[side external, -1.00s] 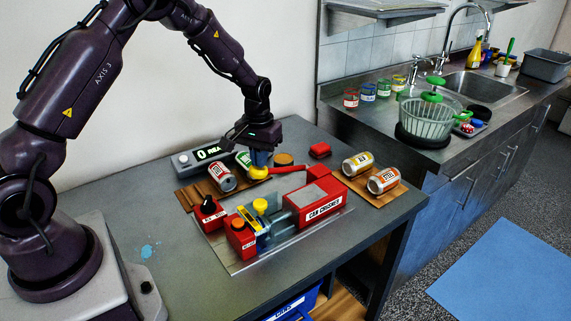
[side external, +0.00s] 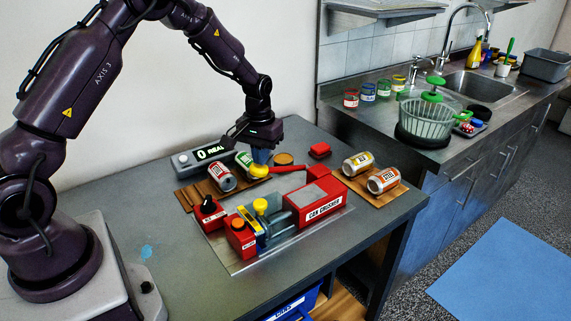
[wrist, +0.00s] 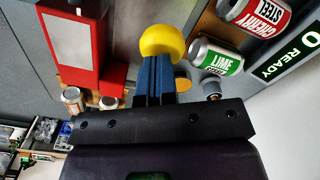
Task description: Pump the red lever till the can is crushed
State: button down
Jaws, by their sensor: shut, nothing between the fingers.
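The can crusher (side external: 322,208) is a red and grey machine on a metal plate on the bench. Its red lever (side external: 290,171) runs leftward along the far side and ends in a yellow knob (side external: 259,171). The knob also shows in the wrist view (wrist: 163,42). My gripper (side external: 260,157) is shut and empty, its blue fingers pointing down right at the knob. In the wrist view the blue fingertips (wrist: 157,60) meet or nearly meet the knob; contact is unclear. I cannot make out a can inside the crusher's chamber.
Cherry (side external: 222,178) and lime (side external: 244,160) cans lie on a wooden board behind the crusher. Two more cans (side external: 357,163) (side external: 383,180) lie on a board at right. A display (side external: 212,151) reads 0. A red box with a black knob (side external: 208,210) stands left of the crusher.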

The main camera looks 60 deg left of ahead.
jog(key=shift+r, duration=0.5)
jog(key=shift+s+f, duration=0.15)
jog(key=shift+f, duration=0.6)
jog(key=shift+s+f, duration=0.15)
jog(key=shift+f, duration=0.6)
jog(key=shift+w+r, duration=0.2)
jog(key=shift+r, duration=0.55)
jog(key=shift+w+r, duration=0.15)
jog(key=shift+r, duration=0.6)
jog(key=shift+f, duration=0.25)
jog(key=shift+s+f, duration=0.2)
jog(key=shift+f, duration=0.4)
jog(key=shift+s+f, duration=0.15)
jog(key=shift+f, duration=0.6)
